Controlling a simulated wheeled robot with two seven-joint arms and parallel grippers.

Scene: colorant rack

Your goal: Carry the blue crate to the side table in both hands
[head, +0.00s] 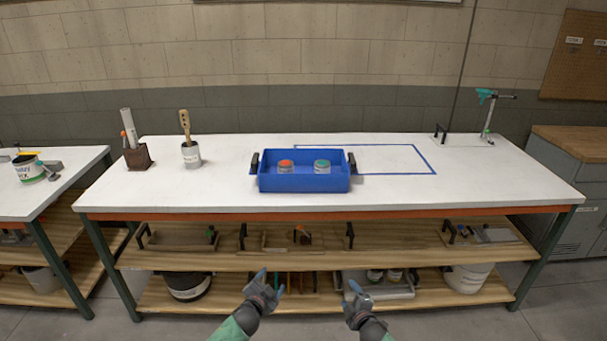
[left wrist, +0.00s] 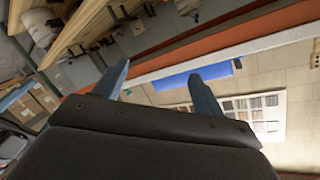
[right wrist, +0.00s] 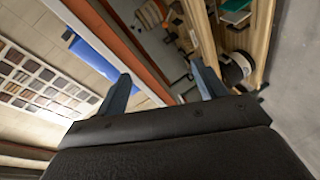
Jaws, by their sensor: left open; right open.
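The blue crate (head: 303,184) stands on the white workbench top (head: 450,190), near its front edge. It has a black handle at each end, and two small cans with orange and teal lids show inside. Part of the crate shows in the left wrist view (left wrist: 195,77) and the right wrist view (right wrist: 90,55). My left gripper (head: 267,279) is open and empty, in front of the bench and below its top. My right gripper (head: 352,288) is open and empty at about the same height. Both are apart from the crate. The side table (head: 40,190) stands at the left.
A white can with a brush (head: 191,155) and a brown holder (head: 138,158) stand on the bench's left part. A can (head: 28,170) sits on the side table. Blue tape (head: 425,158) outlines a clear area. Loaded shelves (head: 380,258) lie below. A gap separates the tables.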

